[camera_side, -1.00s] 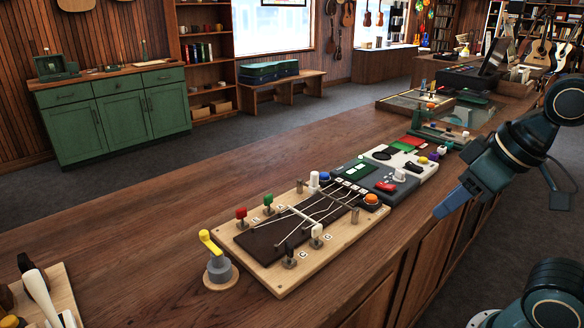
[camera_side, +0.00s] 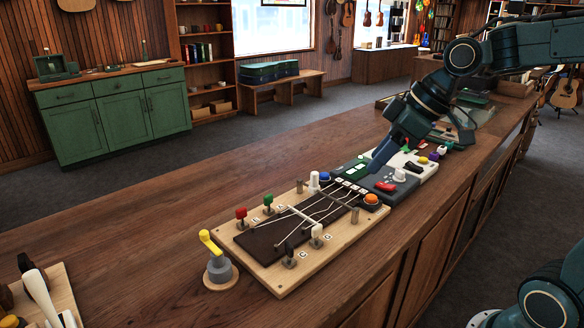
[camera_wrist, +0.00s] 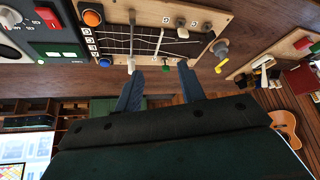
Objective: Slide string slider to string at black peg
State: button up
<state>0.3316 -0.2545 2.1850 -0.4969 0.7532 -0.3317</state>
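The string board (camera_side: 345,238) is a pale wooden board with a dark panel and several thin strings. A white bar (camera_side: 298,214) lies slantwise over the strings. A white upright knob (camera_side: 314,180) stands at the board's back edge by a blue button; I cannot tell whether the bar or this knob is the string slider. The black peg (camera_side: 289,252) stands at the near left edge, also showing in the wrist view (camera_wrist: 207,27). A white peg (camera_side: 317,231) stands beside it. My gripper (camera_side: 378,166) is open and empty, above the counter beyond the board's right end.
Red (camera_side: 241,213) and green (camera_side: 268,200) pegs rise along the back edge. An orange button (camera_side: 371,199) is at the right corner. A grey box (camera_side: 393,180) with a red switch adjoins the board. A yellow-handled crank (camera_side: 213,255) stands to the left. The front counter is clear.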

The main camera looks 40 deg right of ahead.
jog(key=w+d+f+n+y, duration=0.1)
jog(key=w+d+n+y, duration=0.1)
jog(key=w+d, duration=0.35)
jog(key=n+t+y, duration=0.1)
jog(key=n+y, duration=0.1)
send_near(316, 173)
jog(key=v, duration=0.3)
jog(key=shift+s+r, duration=0.1)
jog(key=shift+r, duration=0.1)
jog(key=x, duration=1.3)
jog(key=shift+w+a+f, duration=0.1)
jog(key=shift+w+f, duration=0.1)
jog(key=shift+f, duration=0.15)
grip_shut()
